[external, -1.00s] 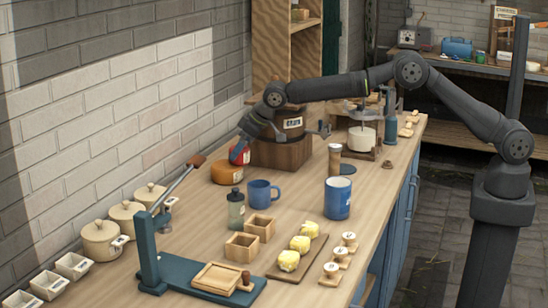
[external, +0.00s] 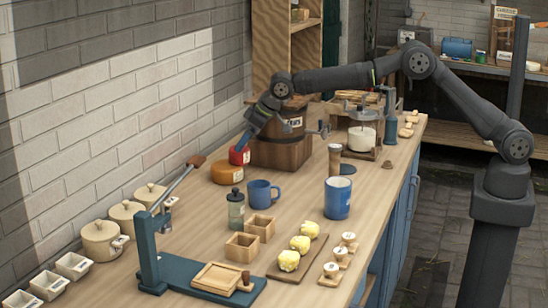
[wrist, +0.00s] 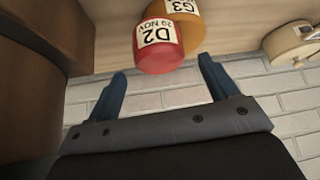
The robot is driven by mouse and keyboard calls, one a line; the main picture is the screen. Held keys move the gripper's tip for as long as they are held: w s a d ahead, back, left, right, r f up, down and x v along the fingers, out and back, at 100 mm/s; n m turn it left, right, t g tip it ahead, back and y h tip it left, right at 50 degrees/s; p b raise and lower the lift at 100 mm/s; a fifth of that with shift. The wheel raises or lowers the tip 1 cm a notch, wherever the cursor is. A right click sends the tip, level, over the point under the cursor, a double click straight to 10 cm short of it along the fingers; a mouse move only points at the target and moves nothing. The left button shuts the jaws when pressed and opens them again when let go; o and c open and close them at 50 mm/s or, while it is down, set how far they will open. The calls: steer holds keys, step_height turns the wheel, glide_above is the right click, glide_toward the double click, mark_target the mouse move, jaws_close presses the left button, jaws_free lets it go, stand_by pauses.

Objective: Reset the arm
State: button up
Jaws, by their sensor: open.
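My gripper (external: 246,139) is open and empty, just above a red round cheese-like block (external: 240,155). In the wrist view, my gripper's (wrist: 162,70) two blue fingers are spread apart, with the red block (wrist: 158,45) beyond their tips and nothing held. The red block has a white label reading "D2 20 NOV". It sits against or on an orange round block (external: 226,173), which also shows in the wrist view (wrist: 188,35) with a "G3" label. I cannot tell exactly how the two rest together. My arm reaches in from the right.
A wooden churn (external: 284,140) stands close to the right of my gripper, and the brick wall (external: 120,110) runs along the left. Open space lies above the counter.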

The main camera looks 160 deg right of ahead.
steer(key=w+v, duration=0.1)
steer(key=v, duration=0.6)
steer(key=x, duration=0.7)
steer(key=s+x, duration=0.1)
steer(key=x, duration=0.3)
steer(key=shift+f, duration=0.1)
step_height(320, 180, up, 11)
steer(key=w+a+r+m+g, duration=0.1)
steer(key=a+r+m, duration=0.1)
steer(key=a, duration=1.9)
step_height(320, 180, down, 10)
steer(key=shift+o, duration=0.2)
steer(key=o, duration=0.4)
